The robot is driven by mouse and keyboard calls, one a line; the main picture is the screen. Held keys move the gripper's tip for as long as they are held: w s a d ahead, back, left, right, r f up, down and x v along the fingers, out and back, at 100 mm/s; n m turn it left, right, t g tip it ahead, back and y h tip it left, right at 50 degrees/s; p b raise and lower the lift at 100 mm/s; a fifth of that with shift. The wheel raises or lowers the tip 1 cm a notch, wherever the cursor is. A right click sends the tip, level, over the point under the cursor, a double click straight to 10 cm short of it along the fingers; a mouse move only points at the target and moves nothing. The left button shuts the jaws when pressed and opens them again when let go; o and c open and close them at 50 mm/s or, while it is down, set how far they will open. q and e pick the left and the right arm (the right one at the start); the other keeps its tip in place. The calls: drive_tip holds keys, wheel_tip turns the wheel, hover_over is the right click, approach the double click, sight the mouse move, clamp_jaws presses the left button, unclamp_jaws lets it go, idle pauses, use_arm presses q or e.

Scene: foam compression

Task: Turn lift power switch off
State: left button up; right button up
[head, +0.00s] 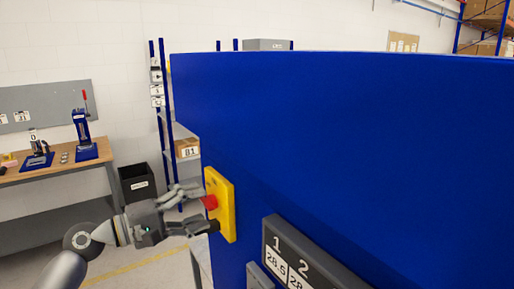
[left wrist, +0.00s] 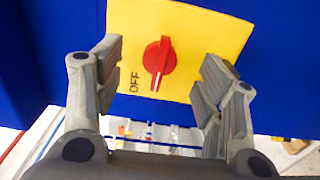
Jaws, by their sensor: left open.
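The lift power switch is a red rotary knob (left wrist: 159,63) on a yellow plate (left wrist: 215,35). In the left wrist view its raised grip stands nearly upright, with the word OFF to its left, printed sideways. In the head view the yellow plate (head: 226,205) sits on the side of the blue machine, and the red knob (head: 210,202) sticks out toward my left gripper (head: 203,208). The gripper is open, with one finger on each side of the knob. In the left wrist view the left gripper (left wrist: 162,70) shows gaps between fingers and knob. My right gripper is out of view.
The blue machine panel (head: 340,130) fills the right. A grey display (head: 295,260) is mounted below and right of the switch. At left stand a workbench (head: 50,170) with small presses and a black bin (head: 137,183). A shelf with boxes (head: 187,149) stands behind.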

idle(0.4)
use_arm(q)
drive_tip(key=b+v, duration=0.2)
drive_tip(key=v, duration=0.5)
drive_tip(key=shift+b, duration=0.4)
